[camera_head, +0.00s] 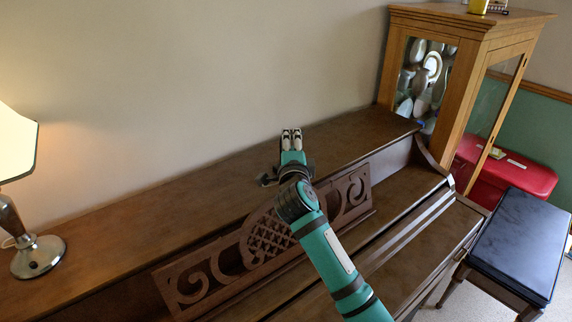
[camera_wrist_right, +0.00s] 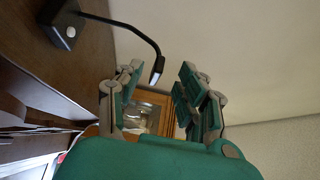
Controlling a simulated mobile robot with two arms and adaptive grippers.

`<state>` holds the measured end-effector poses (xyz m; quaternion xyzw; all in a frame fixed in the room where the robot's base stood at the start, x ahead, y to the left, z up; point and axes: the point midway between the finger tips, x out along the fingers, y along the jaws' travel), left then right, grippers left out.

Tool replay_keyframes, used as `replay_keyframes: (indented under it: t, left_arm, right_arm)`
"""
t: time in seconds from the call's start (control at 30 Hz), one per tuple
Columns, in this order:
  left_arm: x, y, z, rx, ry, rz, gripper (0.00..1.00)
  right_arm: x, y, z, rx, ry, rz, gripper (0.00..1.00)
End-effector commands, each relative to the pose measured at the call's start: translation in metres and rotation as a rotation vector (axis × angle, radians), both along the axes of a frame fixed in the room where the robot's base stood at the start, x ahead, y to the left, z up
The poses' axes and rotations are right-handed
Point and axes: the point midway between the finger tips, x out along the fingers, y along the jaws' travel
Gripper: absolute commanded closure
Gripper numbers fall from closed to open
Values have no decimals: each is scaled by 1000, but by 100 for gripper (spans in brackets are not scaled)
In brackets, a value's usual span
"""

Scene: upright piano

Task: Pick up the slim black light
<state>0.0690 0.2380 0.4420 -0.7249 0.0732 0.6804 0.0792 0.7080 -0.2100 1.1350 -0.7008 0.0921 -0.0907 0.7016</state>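The slim black light (camera_wrist_right: 128,27) shows in the right wrist view, with a dark block base (camera_wrist_right: 62,25) on the brown wooden top and a thin bent neck. Its narrow lamp head (camera_wrist_right: 157,70) hangs in the gap between my right gripper's fingers in the picture; I cannot tell how far beyond them it is. My right gripper (camera_wrist_right: 161,72) is open, with nothing between its pads. In the head view my right gripper (camera_head: 291,135) is above the piano top, and I cannot make out the black light there. My left gripper is not in view.
The upright piano (camera_head: 130,225) has a carved music stand (camera_head: 262,240) below my right arm. A lit table lamp (camera_head: 35,252) stands at the left. A glass-fronted wooden cabinet (camera_head: 478,45) stands at the right end, with a red case (camera_head: 520,172) and black bench (camera_head: 520,240) nearby.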

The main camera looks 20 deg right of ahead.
Motion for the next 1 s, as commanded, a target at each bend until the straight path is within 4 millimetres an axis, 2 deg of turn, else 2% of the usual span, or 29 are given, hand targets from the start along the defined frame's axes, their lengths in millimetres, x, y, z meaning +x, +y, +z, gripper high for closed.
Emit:
replay_keyframes:
  t: [0.1,0.23,0.5,0.83,1.0]
  left_arm:
    - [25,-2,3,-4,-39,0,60]
    - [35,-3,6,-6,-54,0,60]
    - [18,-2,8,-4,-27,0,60]
    - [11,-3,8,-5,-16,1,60]
    - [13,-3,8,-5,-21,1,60]
  right_arm:
    - [7,-2,0,0,0,1,62]
    - [17,-4,0,-1,0,1,62]
    - [52,-11,-3,0,0,1,62]
    - [58,-13,-3,0,-1,1,62]
    - [58,-13,-3,0,0,1,84]
